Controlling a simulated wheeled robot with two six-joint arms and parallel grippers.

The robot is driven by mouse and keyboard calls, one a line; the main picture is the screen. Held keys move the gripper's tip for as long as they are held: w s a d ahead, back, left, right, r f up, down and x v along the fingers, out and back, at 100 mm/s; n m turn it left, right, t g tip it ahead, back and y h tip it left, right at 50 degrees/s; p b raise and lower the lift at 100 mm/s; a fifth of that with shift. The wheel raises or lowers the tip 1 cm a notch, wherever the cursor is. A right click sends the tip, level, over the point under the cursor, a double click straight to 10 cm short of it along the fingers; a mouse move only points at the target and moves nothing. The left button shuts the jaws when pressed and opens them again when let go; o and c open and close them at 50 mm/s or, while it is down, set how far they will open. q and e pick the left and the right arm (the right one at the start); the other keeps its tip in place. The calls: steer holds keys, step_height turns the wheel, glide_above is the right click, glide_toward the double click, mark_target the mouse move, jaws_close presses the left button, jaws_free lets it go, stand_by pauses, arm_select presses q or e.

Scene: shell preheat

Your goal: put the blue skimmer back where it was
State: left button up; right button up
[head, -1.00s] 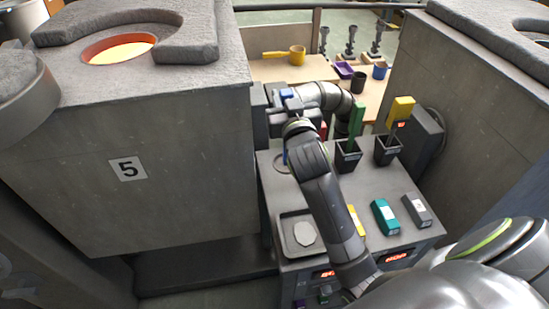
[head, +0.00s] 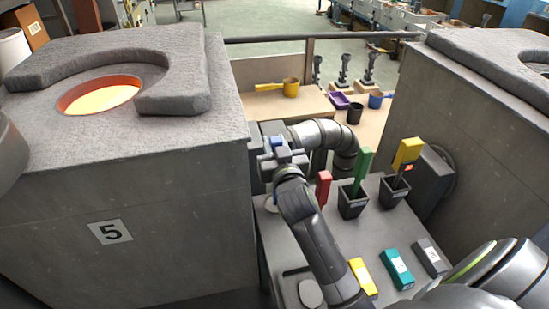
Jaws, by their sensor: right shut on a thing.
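The rest of the skimmer is hidden by the gripper and arm. To the right, a red handle (head: 323,188) stands upright, its lower part hidden by my arm. A green handle (head: 362,166) stands in a black holder (head: 352,205), and a yellow handle (head: 407,152) in another black holder (head: 393,191). My left gripper is not in view.
Yellow (head: 362,276), teal (head: 397,267) and grey (head: 430,256) blocks lie along the bench front. The block marked 5 (head: 130,210), with a glowing opening (head: 100,95), walls the left side. Another block stands right.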

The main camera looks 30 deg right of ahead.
step_height(320, 180, down, 4)
steer(key=shift+w+r, duration=0.1)
steer(key=shift+r, duration=0.15)
steer(key=shift+f, duration=0.15)
steer(key=o, duration=0.9)
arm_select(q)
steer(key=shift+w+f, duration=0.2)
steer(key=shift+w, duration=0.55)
arm_select(e)
steer(key=shift+o, duration=0.4)
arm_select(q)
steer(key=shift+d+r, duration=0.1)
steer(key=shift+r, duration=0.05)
arm_select(e)
steer(key=shift+r, duration=0.2)
